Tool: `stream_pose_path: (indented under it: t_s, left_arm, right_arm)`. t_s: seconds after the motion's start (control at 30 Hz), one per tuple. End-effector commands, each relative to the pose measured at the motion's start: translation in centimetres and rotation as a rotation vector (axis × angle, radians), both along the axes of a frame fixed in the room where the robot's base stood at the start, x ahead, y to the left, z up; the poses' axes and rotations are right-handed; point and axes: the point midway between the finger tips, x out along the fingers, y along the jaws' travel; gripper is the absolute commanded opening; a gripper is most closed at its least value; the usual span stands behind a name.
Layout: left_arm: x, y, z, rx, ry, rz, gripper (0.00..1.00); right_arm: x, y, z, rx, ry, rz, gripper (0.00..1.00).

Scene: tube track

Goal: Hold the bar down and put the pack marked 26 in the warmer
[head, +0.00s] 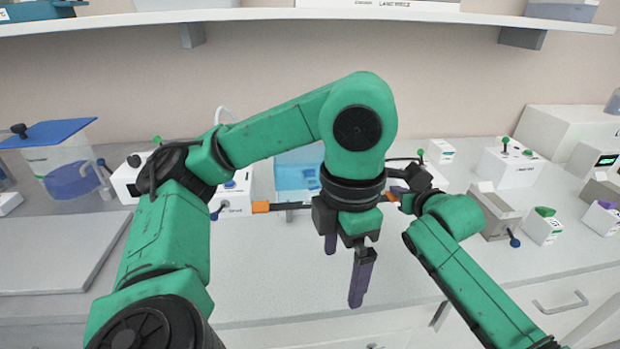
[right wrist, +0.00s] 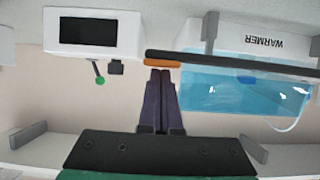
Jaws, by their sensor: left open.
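The warmer (head: 297,172) has a clear blue body and stands at the back middle, partly behind my left arm. Its label reads upside down in the right wrist view (right wrist: 262,43). A dark bar with orange ends (head: 261,207) runs across its front; the bar (right wrist: 225,62) also shows in the right wrist view. My left gripper (head: 345,268) is open, empty, pointing down over the counter. My right gripper (right wrist: 161,72) is shut, its tips at the bar's orange end; I cannot tell whether they touch. No marking 26 is readable.
Small white boxes with green (head: 543,226) and purple (head: 601,218) tops stand at the right, beside a grey open bin (head: 494,213). A blue-lidded clear container (head: 66,165) stands at the left. A shelf (head: 250,15) runs above. The front middle counter is clear.

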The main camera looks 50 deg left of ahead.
Motion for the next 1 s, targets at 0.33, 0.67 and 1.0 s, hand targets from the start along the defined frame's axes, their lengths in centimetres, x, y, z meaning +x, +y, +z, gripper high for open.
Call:
stream_pose_path:
  t_s: [0.33, 0.67, 1.0]
  left_arm:
    - [0.0, 0.0, 0.0, 0.0, 0.0, 0.0, 1.0]
    - [0.0, 0.0, 0.0, 0.0, 0.0, 0.0, 1.0]
    - [0.0, 0.0, 0.0, 0.0, 0.0, 0.0, 1.0]
  right_arm:
    - [0.0, 0.0, 1.1, -0.002, 0.002, -0.001, 0.0]
    - [0.0, 0.0, 2.5, -0.001, 0.001, 0.0, 0.0]
    - [0.0, 0.0, 3.8, 0.0, 0.001, 0.0, 0.0]
